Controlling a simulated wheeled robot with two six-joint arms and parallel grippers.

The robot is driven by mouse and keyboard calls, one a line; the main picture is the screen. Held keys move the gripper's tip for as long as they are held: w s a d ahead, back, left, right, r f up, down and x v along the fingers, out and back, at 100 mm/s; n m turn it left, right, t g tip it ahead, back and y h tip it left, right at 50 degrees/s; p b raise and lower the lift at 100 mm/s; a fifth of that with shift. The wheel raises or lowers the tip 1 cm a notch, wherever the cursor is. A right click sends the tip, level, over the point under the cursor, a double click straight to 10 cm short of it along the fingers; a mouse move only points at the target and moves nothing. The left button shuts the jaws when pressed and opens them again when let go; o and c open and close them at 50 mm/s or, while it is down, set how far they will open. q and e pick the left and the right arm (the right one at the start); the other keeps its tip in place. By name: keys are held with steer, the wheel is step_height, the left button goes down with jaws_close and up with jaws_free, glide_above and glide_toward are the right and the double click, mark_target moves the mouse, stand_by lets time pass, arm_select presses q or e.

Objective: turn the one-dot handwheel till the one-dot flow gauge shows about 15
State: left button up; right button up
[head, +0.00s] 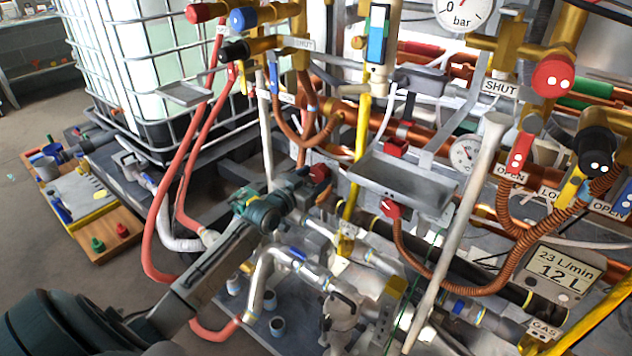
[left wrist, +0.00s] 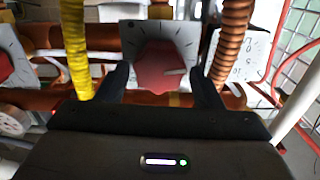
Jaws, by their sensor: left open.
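My left gripper (head: 308,180) reaches in from the left to a red knob (head: 319,173) on the pipework. In the left wrist view, a red knob (left wrist: 158,68) with a pale mark, on a grey dial plate, lies between the fingers of my left gripper (left wrist: 160,85). The fingers are open and stand on either side of it; I cannot tell whether they touch. No dots show on this knob. A flow display (head: 562,272) at the lower right reads 23 L/min and 12 L, with a small pale spot below the digits. My right gripper is not in view.
A grey tray (head: 400,181) and corrugated copper hoses (head: 425,276) crowd the space right of the gripper. A caged tank (head: 155,60) stands behind left.

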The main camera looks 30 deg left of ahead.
arm_select(q)
steer(key=shift+w+d, duration=0.1)
steer(key=shift+w, duration=0.55)
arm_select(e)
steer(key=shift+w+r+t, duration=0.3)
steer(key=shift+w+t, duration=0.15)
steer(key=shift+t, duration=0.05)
arm_select(q)
steer(key=c, duration=0.7)
steer(key=shift+r+n+p, duration=0.2)
steer(key=shift+n+p, duration=0.25)
steer(key=shift+n, duration=1.15)
steer(key=shift+f+n+p, duration=0.15)
steer(key=shift+n+p, duration=0.25)
steer(key=shift+n, duration=0.5)
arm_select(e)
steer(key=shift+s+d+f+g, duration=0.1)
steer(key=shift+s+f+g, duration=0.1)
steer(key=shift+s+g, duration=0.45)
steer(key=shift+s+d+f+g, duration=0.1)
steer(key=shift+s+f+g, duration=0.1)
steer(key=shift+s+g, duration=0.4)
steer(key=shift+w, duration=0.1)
